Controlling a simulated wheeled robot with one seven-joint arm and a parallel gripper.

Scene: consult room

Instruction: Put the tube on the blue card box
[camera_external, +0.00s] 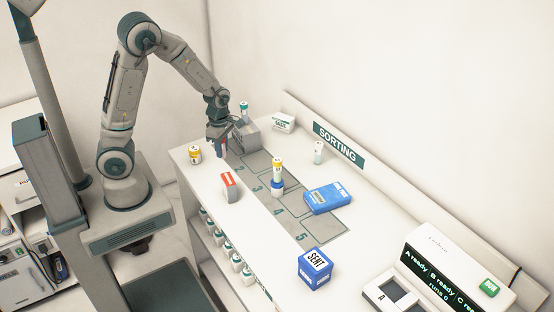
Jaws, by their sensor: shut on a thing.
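My gripper (221,138) is at the far left end of the counter, close beside a grey box (249,136). It is shut on a small dark, narrow thing (219,149), mostly hidden by the fingers; I cannot tell clearly that it is a tube. A tube with a teal cap (244,111) stands at the grey box, apart from the fingers. A flat blue box (328,198) lies on the right of the numbered mat. A blue cube-like box marked SENT (315,269) stands nearer the front. I cannot tell which of these two is card.
A display console (435,262) is at the right.

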